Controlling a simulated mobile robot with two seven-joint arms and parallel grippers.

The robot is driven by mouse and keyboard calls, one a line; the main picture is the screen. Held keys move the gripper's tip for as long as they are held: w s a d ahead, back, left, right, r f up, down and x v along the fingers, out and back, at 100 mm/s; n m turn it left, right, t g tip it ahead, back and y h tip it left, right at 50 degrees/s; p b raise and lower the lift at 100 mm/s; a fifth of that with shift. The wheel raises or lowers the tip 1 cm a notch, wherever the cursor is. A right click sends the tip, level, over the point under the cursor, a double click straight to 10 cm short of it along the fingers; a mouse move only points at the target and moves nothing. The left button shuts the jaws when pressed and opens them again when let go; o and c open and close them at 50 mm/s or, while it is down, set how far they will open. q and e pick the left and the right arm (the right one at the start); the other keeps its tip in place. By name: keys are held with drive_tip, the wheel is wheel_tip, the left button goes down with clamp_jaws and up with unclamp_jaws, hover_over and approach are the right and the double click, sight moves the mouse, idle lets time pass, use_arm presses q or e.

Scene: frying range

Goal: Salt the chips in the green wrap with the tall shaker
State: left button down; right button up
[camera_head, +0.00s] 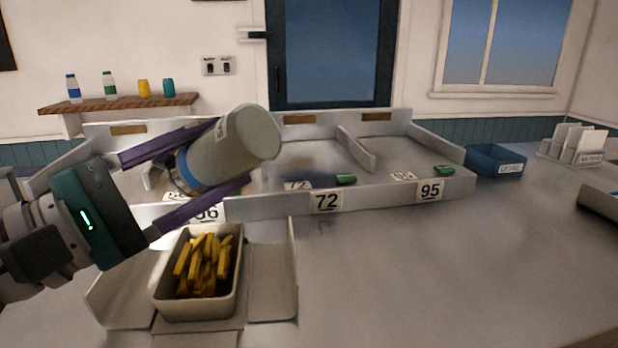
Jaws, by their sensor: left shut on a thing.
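A pale grey cylindrical shaker (225,150) with a blue band and a partly readable label is held between the purple fingers of my left gripper (212,168). The shaker is tilted, its broad round end up to the right, above and behind the chips. I cannot make out any holes. The yellow chips (203,262) lie in a beige tray (190,309) below the gripper. The tray sits on an opened-out, greyish-beige wrap (271,285) with flaps spread; no green shows on it. No salt is visible. My right gripper is not in view.
A blue bin (496,160) and a card holder (575,148) stand to the right. The counter (420,270) is clear at front right.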

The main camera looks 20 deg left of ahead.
use_arm(q)
wheel_tip(320, 180, up, 3)
drive_tip(key=shift+f, duration=0.15)
wheel_tip(320, 180, down, 3)
drive_tip(key=shift+a+f, duration=0.1)
drive_tip(key=shift+a, duration=0.05)
drive_tip(key=shift+r, duration=0.2)
drive_tip(key=r, duration=0.2)
drive_tip(key=shift+s+d+r, duration=0.1)
drive_tip(key=shift+d+r, duration=0.15)
drive_tip(key=shift+r, duration=0.15)
wheel_tip(320, 180, down, 4)
drive_tip(key=shift+a+r, duration=0.1)
drive_tip(key=shift+a, duration=0.05)
drive_tip(key=shift+r, duration=0.1)
